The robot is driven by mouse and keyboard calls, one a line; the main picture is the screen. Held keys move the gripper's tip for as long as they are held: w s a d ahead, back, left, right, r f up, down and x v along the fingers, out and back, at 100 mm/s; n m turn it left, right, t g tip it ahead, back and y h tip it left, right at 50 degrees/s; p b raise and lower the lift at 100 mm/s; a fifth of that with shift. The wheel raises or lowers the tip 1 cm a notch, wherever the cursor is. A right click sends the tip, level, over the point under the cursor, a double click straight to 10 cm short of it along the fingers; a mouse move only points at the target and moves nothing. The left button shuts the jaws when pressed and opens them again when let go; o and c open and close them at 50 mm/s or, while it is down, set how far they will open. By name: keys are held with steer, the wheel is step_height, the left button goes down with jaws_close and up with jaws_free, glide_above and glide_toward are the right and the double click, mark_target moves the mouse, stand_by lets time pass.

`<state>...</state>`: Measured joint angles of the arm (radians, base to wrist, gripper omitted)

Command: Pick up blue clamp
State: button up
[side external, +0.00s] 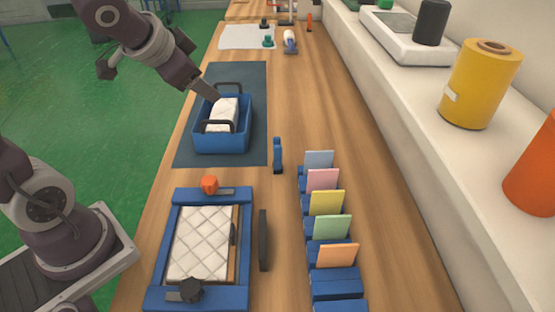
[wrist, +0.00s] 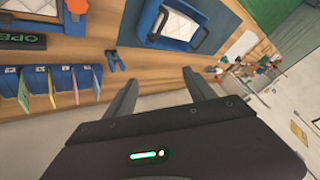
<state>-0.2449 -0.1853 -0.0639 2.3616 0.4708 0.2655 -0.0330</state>
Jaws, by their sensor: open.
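The blue clamp (side external: 277,155) stands on the wooden table, just right of the dark mat. It also shows in the wrist view (wrist: 115,60), with two dark-blue prongs, ahead and left of my fingers. My gripper (wrist: 160,76) is open and nothing is between its fingers. In the side view my gripper (side external: 212,96) appears over or behind the blue tote, up and left of the clamp and apart from it. Its height above the tote is hard to judge.
The blue tote (side external: 222,138) with dark handles holds a white quilted pad (side external: 222,112) on the dark mat (side external: 190,158). Nearer is a blue frame (side external: 160,270) with another quilted pad (side external: 200,243). Card holders (side external: 335,284) line the right. Bare wood lies between.

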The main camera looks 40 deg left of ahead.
steer(key=w+a+f+m, duration=0.2)
steer(key=w+f, duration=0.2)
steer(key=w, duration=0.2)
steer(key=m+t+h, duration=0.2)
steer(key=m+h, duration=0.2)
steer(key=h, duration=0.8)
glide_toward(277, 149)
steer(key=w+f, duration=0.2)
steer(key=w, duration=0.2)
steer(key=x, duration=0.5)
steer(key=f+x, duration=0.1)
steer(key=x, duration=0.1)
steer(key=shift+s+d, duration=0.2)
steer(key=shift+d, duration=0.1)
jaws_close()
